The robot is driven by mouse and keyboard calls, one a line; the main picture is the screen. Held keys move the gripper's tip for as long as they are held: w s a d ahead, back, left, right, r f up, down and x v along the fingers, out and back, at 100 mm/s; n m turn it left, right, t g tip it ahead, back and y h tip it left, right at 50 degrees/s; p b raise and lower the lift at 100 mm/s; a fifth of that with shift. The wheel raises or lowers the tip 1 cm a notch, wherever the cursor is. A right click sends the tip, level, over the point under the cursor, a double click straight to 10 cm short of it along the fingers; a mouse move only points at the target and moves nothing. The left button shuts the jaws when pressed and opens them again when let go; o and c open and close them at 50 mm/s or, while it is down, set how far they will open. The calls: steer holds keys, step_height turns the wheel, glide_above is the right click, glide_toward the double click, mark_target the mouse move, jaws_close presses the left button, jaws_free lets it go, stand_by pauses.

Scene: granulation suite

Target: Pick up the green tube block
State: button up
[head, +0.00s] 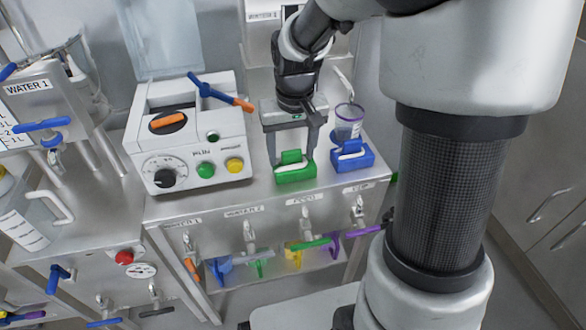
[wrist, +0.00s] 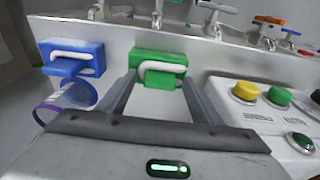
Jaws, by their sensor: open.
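The green tube block (head: 295,174) stands on the steel counter near its front edge, with a pale tube lying across it. In the wrist view the green block (wrist: 158,56) is ahead, between my two fingers. My gripper (head: 291,171) points down over it, with one finger on each side. The fingers are open, and in the wrist view my gripper (wrist: 161,84) shows a gap around the block. I cannot tell whether a finger touches it.
A blue block (head: 352,158) with a purple-rimmed cup (head: 348,121) stands close to the right. A white machine (head: 190,140) with buttons stands to the left. Taps with labels (head: 250,235) line the counter's front below. The counter's front edge (head: 270,200) is close.

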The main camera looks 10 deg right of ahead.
mark_target(292, 151)
steer(key=shift+w+f, duration=0.1)
steer(key=shift+f, duration=0.15)
jaws_close()
steer(key=shift+r, duration=0.1)
step_height(292, 151, up, 10)
steer(key=p, duration=0.3)
steer(key=f, duration=0.3)
steer(key=f+p, duration=0.1)
steer(key=f, duration=0.1)
steer(key=shift+w+d+f, duration=0.15)
steer(key=shift+w+f, duration=0.05)
steer(key=shift+w, duration=0.2)
step_height(292, 151, up, 11)
steer(key=s+p, duration=0.2)
steer(key=p, duration=1.8)
steer(key=shift+f, duration=0.2)
